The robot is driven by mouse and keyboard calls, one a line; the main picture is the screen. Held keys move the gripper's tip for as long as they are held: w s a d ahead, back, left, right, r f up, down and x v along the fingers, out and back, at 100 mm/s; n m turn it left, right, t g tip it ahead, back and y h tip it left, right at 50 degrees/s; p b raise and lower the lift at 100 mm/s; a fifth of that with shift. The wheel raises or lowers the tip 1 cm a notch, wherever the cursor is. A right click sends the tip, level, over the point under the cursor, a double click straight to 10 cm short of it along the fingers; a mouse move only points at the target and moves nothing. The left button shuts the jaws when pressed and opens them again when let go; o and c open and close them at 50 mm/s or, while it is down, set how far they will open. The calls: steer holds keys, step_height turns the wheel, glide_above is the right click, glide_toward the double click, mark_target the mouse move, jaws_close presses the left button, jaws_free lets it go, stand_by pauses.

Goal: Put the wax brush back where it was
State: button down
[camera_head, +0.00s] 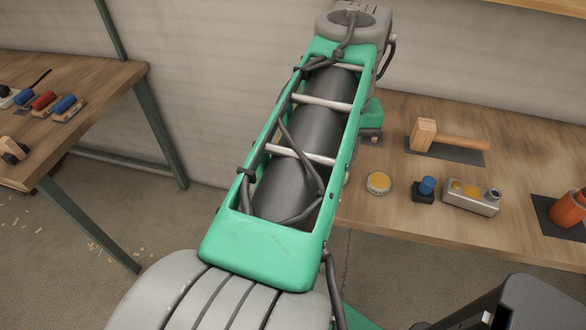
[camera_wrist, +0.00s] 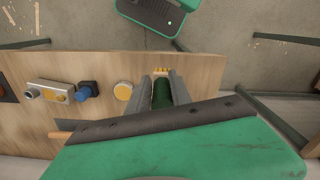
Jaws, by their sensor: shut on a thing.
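The wax brush, a dark green handle (camera_wrist: 162,95) with yellow bristles (camera_wrist: 162,71) at its end, shows in the wrist view. My gripper (camera_wrist: 166,77) is shut on the handle, one grey finger on each side. The brush is over or near the right workbench (camera_wrist: 205,70); I cannot tell whether it touches the top. In the head view my arm hides the brush and most of the gripper. A round tin of yellow wax (camera_head: 378,183) stands on the bench; in the wrist view the tin (camera_wrist: 123,91) is just left of the brush.
Right of the tin stand a blue-topped item (camera_head: 424,189), a metal block with yellow spots (camera_head: 470,198) and an orange item (camera_head: 568,208) on a dark mat. A wooden mallet (camera_head: 445,137) lies behind them. Another bench (camera_head: 90,85) with small tools is at the left.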

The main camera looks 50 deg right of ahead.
steer(key=shift+w+d+f+p, duration=0.45)
steer(key=shift+w+d+f, duration=0.45)
steer(key=shift+w+f, duration=1.25)
steer(key=shift+w+d+f+p, duration=0.5)
steer(key=shift+w+d+f, duration=0.45)
steer(key=shift+w+f, duration=1.25)
steer(key=shift+w+d+f+p, duration=0.45)
steer(key=shift+w+d+f, duration=0.45)
steer(key=shift+w+f, duration=1.25)
steer(key=c, duration=1.1)
jaws_free()
steer(key=shift+s+f, duration=0.1)
steer(key=shift+s, duration=0.1)
steer(key=shift+c, duration=0.2)
step_height(320, 180, up, 12)
steer(key=w+a+f+n+t, duration=0.15)
steer(key=w+a+n, duration=0.5)
steer(key=a, duration=0.75)
steer(key=a+f+n+t, duration=0.1)
steer(key=a+f+n, duration=0.1)
steer(key=a, duration=0.6)
steer(key=w+a+f+n+t, duration=0.1)
steer(key=a+f+n, duration=0.1)
steer(key=a, duration=0.6)
steer(key=shift+w+a+f+b, duration=0.25)
steer(key=shift+a+f+b, duration=0.1)
steer(key=shift+f, duration=0.4)
